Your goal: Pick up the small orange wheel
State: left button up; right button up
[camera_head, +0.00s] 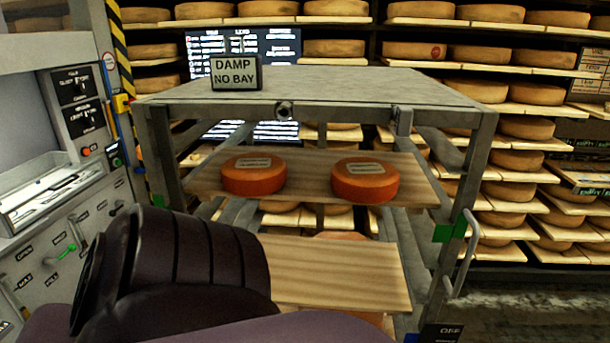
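Two orange wheels with pale labels sit side by side on a wooden board (310,190) in the metal rack. The left orange wheel (240,182) and the right orange wheel (378,186) look close in size; I cannot tell which is the small one. Part of another orange wheel (340,236) shows behind the lower board (335,275). A dark arm of mine fills the lower left and hides part of the lower board. Neither of my grippers can be made out in the head view.
The metal rack (330,85) has a flat top bearing a "DAMP NO BAY" sign (236,73), and side posts. A control panel (75,130) stands at the left. Shelves of cheese wheels (517,160) line the back. Floor (530,305) shows at the lower right.

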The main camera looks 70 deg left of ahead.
aim_at(357, 180)
jog(key=u, duration=1.45)
